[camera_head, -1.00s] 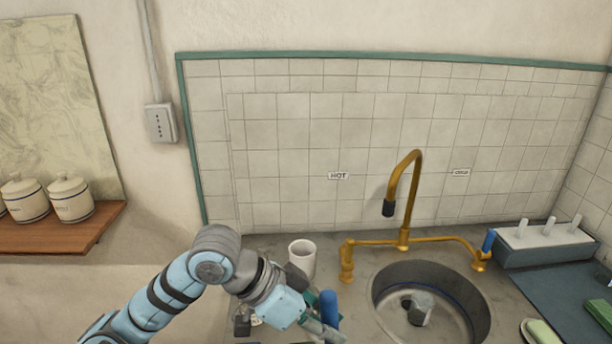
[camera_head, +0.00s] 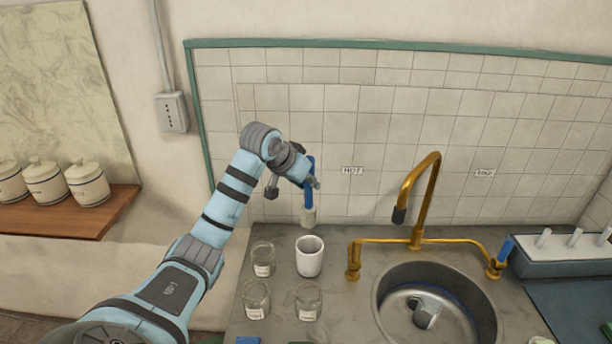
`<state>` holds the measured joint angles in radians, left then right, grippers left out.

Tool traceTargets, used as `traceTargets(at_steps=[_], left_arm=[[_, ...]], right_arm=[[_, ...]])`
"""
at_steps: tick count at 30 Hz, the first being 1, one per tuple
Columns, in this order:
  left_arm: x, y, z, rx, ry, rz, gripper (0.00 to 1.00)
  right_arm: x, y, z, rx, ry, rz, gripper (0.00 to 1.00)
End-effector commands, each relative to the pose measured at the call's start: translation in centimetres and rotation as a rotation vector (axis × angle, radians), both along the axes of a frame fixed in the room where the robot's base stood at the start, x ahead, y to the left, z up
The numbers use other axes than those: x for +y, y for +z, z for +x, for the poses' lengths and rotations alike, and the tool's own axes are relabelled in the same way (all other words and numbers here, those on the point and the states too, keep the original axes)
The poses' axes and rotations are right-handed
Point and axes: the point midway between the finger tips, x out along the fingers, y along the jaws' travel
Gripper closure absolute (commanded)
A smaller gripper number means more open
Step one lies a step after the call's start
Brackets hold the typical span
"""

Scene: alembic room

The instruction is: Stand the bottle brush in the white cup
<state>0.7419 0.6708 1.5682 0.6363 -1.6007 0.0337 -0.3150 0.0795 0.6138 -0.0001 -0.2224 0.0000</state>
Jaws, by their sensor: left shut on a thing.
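The white cup (camera_head: 309,257) stands upright on the grey counter, left of the sink. My left gripper (camera_head: 311,181) is shut on the bottle brush, holding it by its blue handle (camera_head: 309,190). The bottle brush (camera_head: 308,216) hangs about upright with its pale bristle end down. In the picture the bristle end is just above the cup's rim; I cannot tell whether it is directly over the opening. The cup's inside is only partly visible. My right gripper is not in view.
Several glass jars (camera_head: 257,298) stand close to the cup, left and in front. The round sink (camera_head: 437,304) and brass tap (camera_head: 416,235) are to the right. A white rack with pegs (camera_head: 560,247) stands farther right. The tiled wall is behind.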

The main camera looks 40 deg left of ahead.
Motion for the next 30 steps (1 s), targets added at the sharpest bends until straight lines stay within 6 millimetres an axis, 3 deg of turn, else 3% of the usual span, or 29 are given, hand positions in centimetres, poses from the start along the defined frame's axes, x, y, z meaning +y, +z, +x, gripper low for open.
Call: traceTargets(at_steps=[9, 19, 30], left_arm=[[0.2, -3.3, 0.1, 0.004, 0.006, 0.000, 1.00], [0.1, -7.3, 0.2, 0.003, 0.004, -0.002, 1.00], [0.2, -11.8, 0.2, 0.002, 0.006, 0.000, 1.00]], right_arm=[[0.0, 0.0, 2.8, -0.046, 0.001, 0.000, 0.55], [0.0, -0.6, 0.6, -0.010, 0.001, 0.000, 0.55], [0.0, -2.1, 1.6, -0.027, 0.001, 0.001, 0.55]])
